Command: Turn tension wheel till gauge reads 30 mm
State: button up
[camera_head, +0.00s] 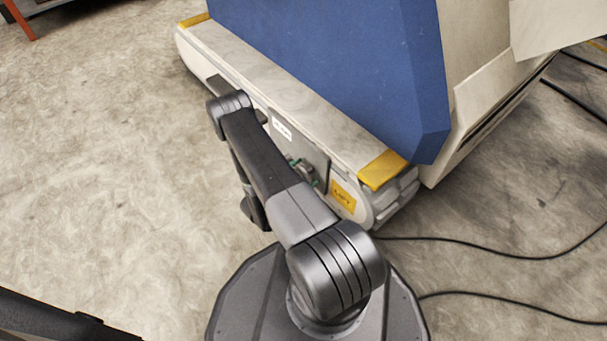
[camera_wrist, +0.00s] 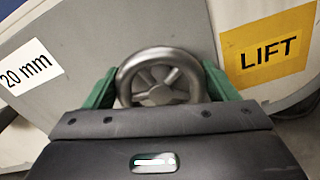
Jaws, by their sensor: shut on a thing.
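The tension wheel (camera_wrist: 140,80), a grey metal ring with spokes, sits at the middle of the wrist view. My gripper (camera_wrist: 161,78) is shut on it, with one green finger against each side of the rim. In the head view the wheel (camera_head: 307,173) is small, on the side panel of the machine. A white label reading "20 mm" (camera_wrist: 28,66) is left of the wheel in the wrist view. A white label (camera_head: 283,129) also shows in the head view, too small to read. The wheel's lower part is hidden by my gripper.
A yellow "LIFT" label (camera_wrist: 268,50) is right of the wheel. The machine's large blue block (camera_head: 340,60) rises above the panel, with yellow corner pieces (camera_head: 382,169) beside it. Black cables (camera_head: 500,255) lie on the floor at right.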

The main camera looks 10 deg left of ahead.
jog(key=n, duration=0.5)
jog(key=shift+w+a, duration=0.1)
jog(key=n, duration=0.5)
jog(key=shift+w+a, duration=0.1)
jog(key=shift+a, duration=0.05)
jog(key=n, duration=0.5)
jog(key=shift+w+a+f+n, duration=0.1)
jog(key=shift+f+n, duration=0.1)
jog(key=shift+n, duration=0.2)
jog(key=n, duration=0.4)
jog(key=shift+f+n, duration=0.15)
jog(key=shift+n, duration=0.55)
jog(key=o, duration=0.9)
jog(key=shift+o, duration=0.2)
jog(key=shift+a, duration=0.1)
jog(key=p+v, duration=0.3)
jog(key=v, duration=1)
jog(key=shift+s+a, duration=0.2)
jog(key=shift+s, duration=0.1)
